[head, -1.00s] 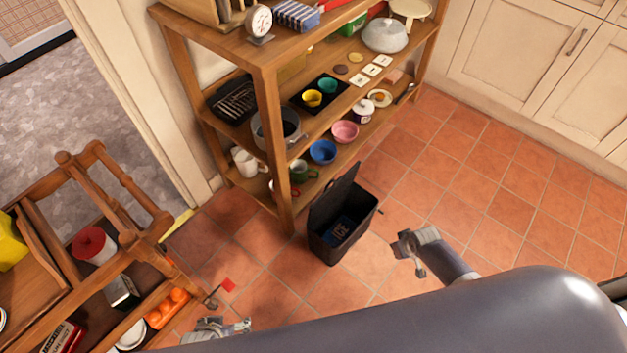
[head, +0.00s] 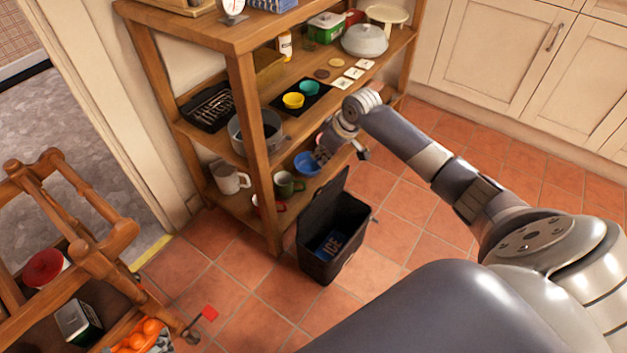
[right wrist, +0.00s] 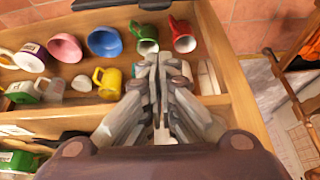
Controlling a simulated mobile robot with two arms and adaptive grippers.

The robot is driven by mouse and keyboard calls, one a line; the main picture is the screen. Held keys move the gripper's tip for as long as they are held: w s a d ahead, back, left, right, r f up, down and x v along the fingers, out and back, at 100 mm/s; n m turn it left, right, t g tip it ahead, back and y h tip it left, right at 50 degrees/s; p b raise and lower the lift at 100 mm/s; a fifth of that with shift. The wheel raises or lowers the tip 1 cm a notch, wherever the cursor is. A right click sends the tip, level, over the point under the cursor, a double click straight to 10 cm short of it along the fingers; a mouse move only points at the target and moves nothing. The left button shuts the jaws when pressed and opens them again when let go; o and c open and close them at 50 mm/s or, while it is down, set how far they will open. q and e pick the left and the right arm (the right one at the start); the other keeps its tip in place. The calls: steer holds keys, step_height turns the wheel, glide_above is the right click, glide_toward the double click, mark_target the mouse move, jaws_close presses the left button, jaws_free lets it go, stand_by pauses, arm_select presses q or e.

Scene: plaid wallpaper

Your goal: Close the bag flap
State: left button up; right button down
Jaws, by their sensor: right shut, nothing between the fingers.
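The bag (head: 348,258) is a black, box-shaped cooler bag standing on the tiled floor against the front of the shelf unit. Its flap (head: 322,208) stands up, tilted, along the side nearer the shelf, so the bag is open. A blue ice pack (head: 330,243) marked "ICE" lies inside. My right gripper (head: 322,154) is above and behind the bag, beside the lower shelf near the blue bowl, and apart from the flap. In the right wrist view its fingers (right wrist: 158,72) are shut together and empty. My left gripper is out of view.
The wooden shelf unit (head: 245,105) holds mugs, a blue bowl (head: 307,163), a pot (head: 256,133) and yellow and teal cups. A wooden cart (head: 70,255) stands at the left. Tiled floor is clear right of the bag.

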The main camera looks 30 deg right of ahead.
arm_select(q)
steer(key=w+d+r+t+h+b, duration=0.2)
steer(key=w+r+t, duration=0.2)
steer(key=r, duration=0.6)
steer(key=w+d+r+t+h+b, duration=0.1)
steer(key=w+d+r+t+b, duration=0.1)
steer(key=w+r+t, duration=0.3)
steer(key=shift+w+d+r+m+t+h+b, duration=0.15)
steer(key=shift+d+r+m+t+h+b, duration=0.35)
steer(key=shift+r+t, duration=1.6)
arm_select(e)
step_height(320, 180, down, 9)
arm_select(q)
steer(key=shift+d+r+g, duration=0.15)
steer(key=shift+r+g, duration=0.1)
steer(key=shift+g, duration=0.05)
arm_select(e)
steer(key=shift+f, duration=0.15)
